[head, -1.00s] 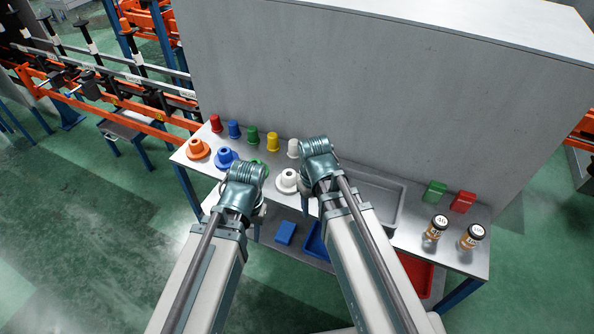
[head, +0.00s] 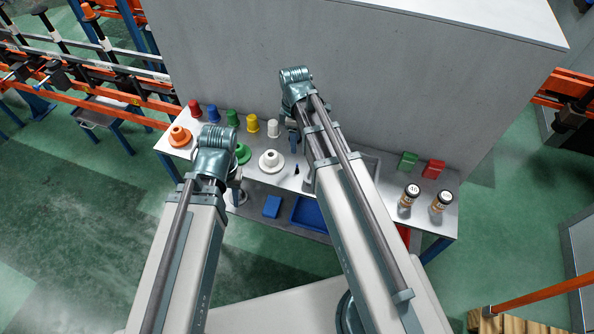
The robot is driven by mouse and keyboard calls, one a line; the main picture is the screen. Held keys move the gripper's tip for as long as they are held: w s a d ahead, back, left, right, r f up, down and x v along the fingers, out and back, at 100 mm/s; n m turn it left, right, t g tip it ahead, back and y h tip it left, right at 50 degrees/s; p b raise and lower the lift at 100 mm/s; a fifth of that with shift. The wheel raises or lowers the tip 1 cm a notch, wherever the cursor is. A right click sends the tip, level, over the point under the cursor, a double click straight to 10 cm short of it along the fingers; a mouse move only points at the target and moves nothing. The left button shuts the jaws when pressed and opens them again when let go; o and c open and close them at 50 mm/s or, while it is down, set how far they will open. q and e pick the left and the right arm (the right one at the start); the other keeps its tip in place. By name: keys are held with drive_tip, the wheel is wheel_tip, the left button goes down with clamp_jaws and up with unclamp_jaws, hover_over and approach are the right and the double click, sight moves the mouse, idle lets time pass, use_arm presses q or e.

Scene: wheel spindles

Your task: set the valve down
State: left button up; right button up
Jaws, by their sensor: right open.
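I cannot clearly identify a valve. My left gripper (head: 238,192) is at the table's front edge, pointing down; its jaws are mostly hidden by my arm, and a small pale shape beside them is unclear. My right gripper (head: 293,142) is open near the back of the table, beside the white cone; its fingers are mostly hidden. A small dark object (head: 297,169) lies on the table below it. A white flanged piece (head: 271,161) stands between the grippers. A green flanged piece (head: 242,153) is just behind my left wrist.
Red (head: 195,108), blue (head: 212,113), green (head: 232,118), yellow (head: 252,123) and white (head: 272,128) cones line the back. An orange flanged piece (head: 179,136) stands left. Two jars (head: 409,196) and green (head: 407,161) and red blocks (head: 433,168) stand right. A grey wall (head: 380,90) rises behind.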

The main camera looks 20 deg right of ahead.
sight(297, 165)
wheel_tip(297, 165, down, 8)
drive_tip(key=b, duration=0.6)
drive_tip(key=shift+r+b, duration=0.25)
drive_tip(key=shift+b, duration=0.1)
drive_tip(key=f+b, duration=0.5)
drive_tip(key=shift+s+d+f, duration=0.1)
drive_tip(key=shift+s+d, duration=0.1)
drive_tip(key=shift+s, duration=0.2)
drive_tip(key=shift+c, duration=0.2)
clamp_jaws()
